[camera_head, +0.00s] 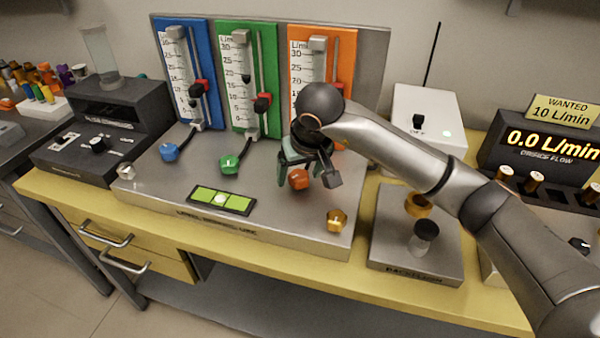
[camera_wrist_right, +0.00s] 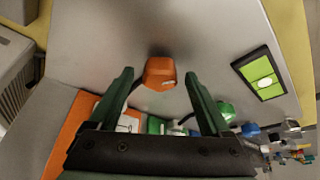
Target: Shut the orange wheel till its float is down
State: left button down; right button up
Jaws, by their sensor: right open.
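The orange wheel (camera_head: 299,179) is a small faceted knob on the front of the grey flowmeter base. It also shows in the right wrist view (camera_wrist_right: 160,72), just beyond the fingertips. My right gripper (camera_head: 308,182) is over the wheel, its fingers apart on either side; in the wrist view the gripper (camera_wrist_right: 156,82) is open and empty, and I cannot tell whether it touches the wheel. The orange flowmeter panel (camera_head: 344,72) stands behind, with a scale and a grey block at its top. My arm hides its lower part, and I cannot make out its float. My left gripper is not in view.
Green (camera_head: 229,164) and blue (camera_head: 169,152) wheels sit left of the orange one. A bubble level (camera_head: 221,199) and a brass knob (camera_head: 337,219) lie on the base's front. The display (camera_head: 545,145) at right reads 0.0 L/min, under a sign reading WANTED 10 L/min.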

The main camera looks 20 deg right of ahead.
jog(key=shift+c, duration=0.4)
jog(key=shift+c, duration=0.8)
grip_shut()
